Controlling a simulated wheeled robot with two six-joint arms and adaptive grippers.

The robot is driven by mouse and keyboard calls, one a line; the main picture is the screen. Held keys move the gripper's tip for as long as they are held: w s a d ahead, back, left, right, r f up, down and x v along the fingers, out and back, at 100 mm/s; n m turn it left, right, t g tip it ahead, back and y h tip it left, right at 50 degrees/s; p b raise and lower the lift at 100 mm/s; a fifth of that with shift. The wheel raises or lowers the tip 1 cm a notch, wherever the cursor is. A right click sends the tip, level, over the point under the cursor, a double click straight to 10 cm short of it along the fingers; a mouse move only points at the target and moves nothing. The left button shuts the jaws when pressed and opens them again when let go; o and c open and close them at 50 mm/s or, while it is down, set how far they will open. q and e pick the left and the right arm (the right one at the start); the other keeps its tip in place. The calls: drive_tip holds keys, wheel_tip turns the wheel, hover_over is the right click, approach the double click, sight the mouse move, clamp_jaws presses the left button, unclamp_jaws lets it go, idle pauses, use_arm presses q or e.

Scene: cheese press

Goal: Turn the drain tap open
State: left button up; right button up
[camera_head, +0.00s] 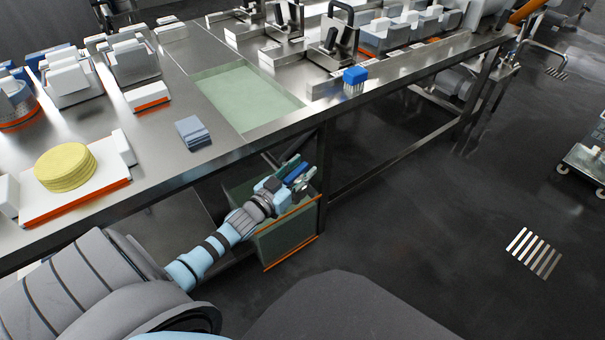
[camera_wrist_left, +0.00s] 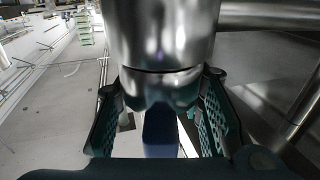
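The drain tap's blue handle (camera_head: 297,173) shows below the front edge of the steel table, between the fingers of my left gripper (camera_head: 295,177). In the left wrist view the blue handle (camera_wrist_left: 160,136) stands under a shiny steel tap body (camera_wrist_left: 165,40). The fingers of my left gripper (camera_wrist_left: 158,108) are on either side of it, with a visible gap on each side. My left gripper looks open around the handle and not closed on it. The steel body hides the upper part of the handle. My right gripper is not in view.
A green-walled bin with orange edges (camera_head: 287,235) stands under the table below my left gripper.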

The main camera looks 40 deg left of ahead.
use_arm(q)
drive_tip(key=shift+w, duration=0.25)
drive_tip(key=shift+c, duration=0.4)
clamp_jaws()
